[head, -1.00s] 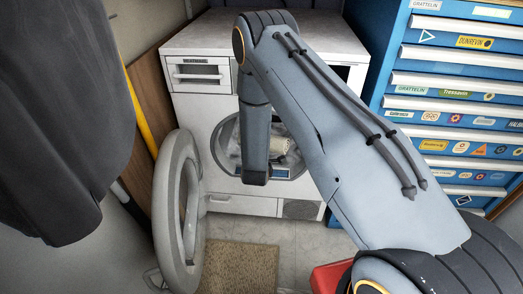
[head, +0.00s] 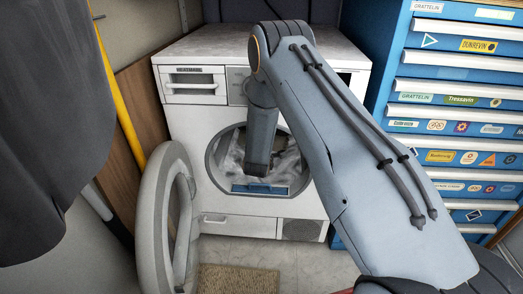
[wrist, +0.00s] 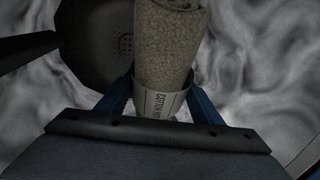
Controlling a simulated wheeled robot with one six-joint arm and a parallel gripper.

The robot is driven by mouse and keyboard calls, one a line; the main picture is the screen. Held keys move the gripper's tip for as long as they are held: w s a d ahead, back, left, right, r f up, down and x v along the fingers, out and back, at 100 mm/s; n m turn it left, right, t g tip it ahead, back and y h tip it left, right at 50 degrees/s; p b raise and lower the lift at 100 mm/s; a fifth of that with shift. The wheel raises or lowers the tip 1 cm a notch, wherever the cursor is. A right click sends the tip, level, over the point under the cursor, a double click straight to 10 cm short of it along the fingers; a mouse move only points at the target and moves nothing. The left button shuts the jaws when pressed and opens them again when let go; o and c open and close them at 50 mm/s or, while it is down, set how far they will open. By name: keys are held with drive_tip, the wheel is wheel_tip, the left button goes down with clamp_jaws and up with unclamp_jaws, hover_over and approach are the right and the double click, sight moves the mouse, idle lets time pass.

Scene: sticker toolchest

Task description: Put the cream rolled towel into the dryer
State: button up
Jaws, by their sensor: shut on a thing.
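The cream rolled towel (wrist: 167,45) stands out ahead of my gripper (wrist: 160,103) in the wrist view, with a paper band (wrist: 160,102) around its near end. The blue fingers are shut on it at the band. Around it is the grey interior of the dryer drum. The dryer (head: 235,210) is a white front-loading machine in the head view, its round opening facing me. My arm reaches to the opening, and the blue gripper part (head: 262,188) shows at its lower middle. The towel is hidden in the head view.
The open round dryer door (head: 152,222) swings out at the left. A blue drawer chest (head: 396,110) with stickers stands at the right. A brown mat (head: 238,280) lies on the floor. A yellow pole (head: 117,90) leans at the left.

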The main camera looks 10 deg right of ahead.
wheel_tip(320, 180, down, 6)
drive_tip(key=b, duration=0.2)
idle(0.3)
drive_tip(key=o, duration=1.2)
drive_tip(key=shift+s, duration=0.1)
drive_tip(key=p+v, duration=0.2)
drive_tip(key=v, duration=0.5)
drive_tip(key=shift+s+a+r, duration=0.1)
drive_tip(key=shift+s+a, duration=0.05)
drive_tip(key=shift+s, duration=0.2)
